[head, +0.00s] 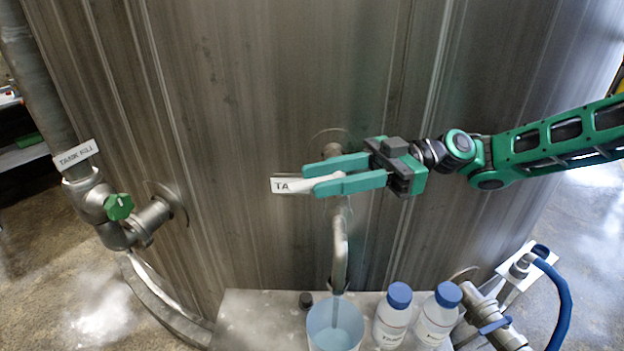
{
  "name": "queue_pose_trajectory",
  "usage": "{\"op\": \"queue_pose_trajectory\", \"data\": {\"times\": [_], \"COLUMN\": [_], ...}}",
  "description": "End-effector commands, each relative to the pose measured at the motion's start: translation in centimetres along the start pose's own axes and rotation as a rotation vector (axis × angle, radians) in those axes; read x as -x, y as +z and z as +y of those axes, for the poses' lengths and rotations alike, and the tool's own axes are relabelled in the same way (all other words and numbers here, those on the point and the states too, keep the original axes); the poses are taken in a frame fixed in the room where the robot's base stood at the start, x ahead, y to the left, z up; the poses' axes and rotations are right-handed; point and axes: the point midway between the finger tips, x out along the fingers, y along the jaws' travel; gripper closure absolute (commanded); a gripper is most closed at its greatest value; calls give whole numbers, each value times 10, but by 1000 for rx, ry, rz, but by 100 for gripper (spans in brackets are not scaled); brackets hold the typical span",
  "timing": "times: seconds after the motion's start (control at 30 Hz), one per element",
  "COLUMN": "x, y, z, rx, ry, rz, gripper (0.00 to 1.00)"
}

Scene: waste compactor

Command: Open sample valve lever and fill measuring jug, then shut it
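The sample valve sits on the tank wall, its round fitting (333,141) partly hidden behind my gripper. A pale lever-like piece with a white tag (288,185) reading "TA" shows at and between my fingertips. My gripper (311,181) reaches in from the right, its two green fingers apart on either side of the pale piece; firm contact is not clear. The curved metal spout (340,255) points down over the measuring jug (335,338). The jug is pale blue and stands upright below it. A thin faint line under the spout may be liquid; the jug's level is unclear.
Two white bottles with blue caps (393,318) (438,315) stand right of the jug on a grey stand (250,315). A small dark cap (306,300) lies left of it. A pipe with a green-handled valve (118,206) is at left. A blue hose (560,300) is at lower right.

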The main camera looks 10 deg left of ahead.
Motion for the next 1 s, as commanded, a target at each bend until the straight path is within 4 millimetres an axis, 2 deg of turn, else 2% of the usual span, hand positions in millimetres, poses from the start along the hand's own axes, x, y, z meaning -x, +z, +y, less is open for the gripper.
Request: {"op": "queue_pose_trajectory", "data": {"times": [0.1, 0.23, 0.6, 0.63, 0.73, 0.77, 1.0], "x": [-17, -27, -32, -32, -32, -32, -35], "y": [0, 0, 0, 0, 0, 0, 0], "z": [-1, 0, 0, 0, 0, 0, 1], "rx": [-1, -2, -2, -2, -2, -2, -1], "ry": [-3, -1, 0, 0, 0, 1, 2], "rz": [1, 0, 0, 0, 0, 0, 0], "gripper": [67, 67, 67, 72, 96, 100, 100]}}
